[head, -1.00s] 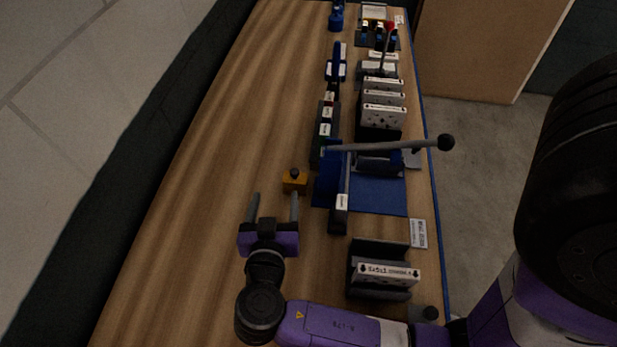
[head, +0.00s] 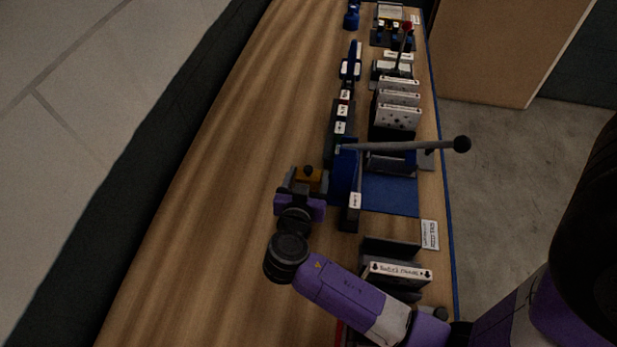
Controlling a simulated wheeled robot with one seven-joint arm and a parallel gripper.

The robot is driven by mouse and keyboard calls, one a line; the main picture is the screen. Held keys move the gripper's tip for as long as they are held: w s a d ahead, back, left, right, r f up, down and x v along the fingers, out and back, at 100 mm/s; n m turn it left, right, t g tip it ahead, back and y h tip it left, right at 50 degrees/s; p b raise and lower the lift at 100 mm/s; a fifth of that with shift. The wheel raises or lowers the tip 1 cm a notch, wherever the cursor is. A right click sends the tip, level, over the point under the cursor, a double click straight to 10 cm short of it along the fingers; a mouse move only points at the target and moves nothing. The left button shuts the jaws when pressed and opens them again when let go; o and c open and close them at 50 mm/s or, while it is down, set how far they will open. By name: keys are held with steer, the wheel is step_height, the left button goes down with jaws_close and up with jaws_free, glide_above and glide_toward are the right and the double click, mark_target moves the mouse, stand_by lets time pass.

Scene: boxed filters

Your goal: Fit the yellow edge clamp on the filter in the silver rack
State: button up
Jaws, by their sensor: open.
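The yellow edge clamp (head: 309,177), a small block with a dark knob on top, sits on the wooden bench. My gripper (head: 306,182) is open, with one finger at each side of the clamp; I cannot tell whether they touch it. A filter with a white, printed edge (head: 401,271) stands in a dark grey rack (head: 391,249) at the near right. Several more pale filters (head: 398,116) stand in a row farther back. I cannot tell by colour which rack is the silver one.
A blue press with a long grey lever (head: 408,146) stands right of the clamp on a blue mat (head: 391,194). Dark labelled blocks (head: 340,128) line up behind it. The bench's left side (head: 220,190) is clear.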

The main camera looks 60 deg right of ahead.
steer(key=shift+w+d+f, duration=0.1)
steer(key=shift+d, duration=0.2)
steer(key=c, duration=1.3)
